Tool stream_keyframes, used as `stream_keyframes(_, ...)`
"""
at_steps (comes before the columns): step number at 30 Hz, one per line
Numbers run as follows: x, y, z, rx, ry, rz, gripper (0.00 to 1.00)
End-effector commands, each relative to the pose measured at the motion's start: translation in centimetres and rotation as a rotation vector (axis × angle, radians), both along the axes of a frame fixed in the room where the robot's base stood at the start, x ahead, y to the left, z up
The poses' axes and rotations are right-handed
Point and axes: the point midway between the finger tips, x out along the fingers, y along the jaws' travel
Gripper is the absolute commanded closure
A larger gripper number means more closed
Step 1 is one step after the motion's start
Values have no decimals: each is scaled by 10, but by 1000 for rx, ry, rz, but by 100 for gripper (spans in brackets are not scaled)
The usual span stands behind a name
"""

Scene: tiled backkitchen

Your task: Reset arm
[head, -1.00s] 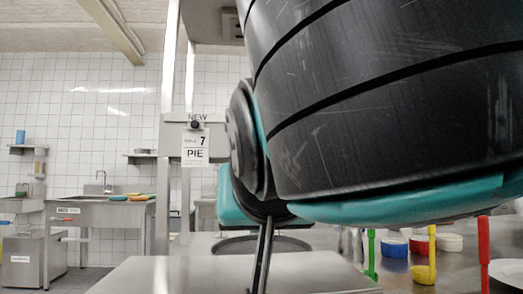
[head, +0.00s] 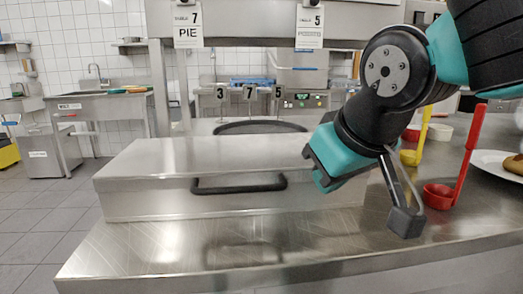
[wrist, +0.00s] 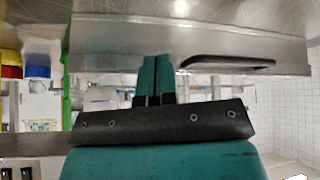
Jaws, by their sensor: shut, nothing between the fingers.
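My gripper (head: 330,162) is teal and black and hangs at the right of the steel box in the head view, over the counter. In the wrist view my gripper (wrist: 155,80) has its two teal fingers together, with nothing between them. The steel box (head: 150,198) has a dark handle (head: 238,186) on its front. The handle also shows in the wrist view (wrist: 228,62), apart from the fingers.
A red ladle (head: 462,160) and a yellow ladle (head: 421,135) stand on the steel counter (head: 190,250) at the right. A white plate (head: 492,160) with food is farther right. The counter front at the left is clear.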

Motion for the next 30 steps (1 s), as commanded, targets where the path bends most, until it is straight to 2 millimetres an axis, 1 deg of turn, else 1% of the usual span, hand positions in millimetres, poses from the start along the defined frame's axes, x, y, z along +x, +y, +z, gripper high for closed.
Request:
stream_keyframes(1, -13, -18, -21, -5, 79, 18, 100)
stream_keyframes(3, -36, -32, -44, 1, 177, 60, 100)
stream_keyframes(5, -56, -41, -60, 13, 253, 91, 100)
stream_keyframes(6, -69, -45, -69, 23, 301, 111, 100)
stream_keyframes(8, -89, -51, -80, 45, 367, 138, 100)
stream_keyframes(9, -103, -54, -87, 61, 408, 155, 100)
stream_keyframes(13, -147, -60, -101, 127, 531, 212, 100)
stream_keyframes(14, -143, -58, -81, 121, 521, 216, 100)
stream_keyframes(15, -142, -57, -70, 118, 518, 217, 100)
stream_keyframes(20, -142, -57, -34, 117, 517, 217, 100)
stream_keyframes(23, -142, -57, -8, 117, 515, 217, 100)
stream_keyframes(24, -141, -57, 5, 117, 515, 218, 100)
stream_keyframes(26, -141, -57, 25, 117, 515, 218, 100)
stream_keyframes(27, -141, -57, 38, 117, 515, 218, 100)
stream_keyframes(30, -141, -57, 67, 117, 515, 218, 100)
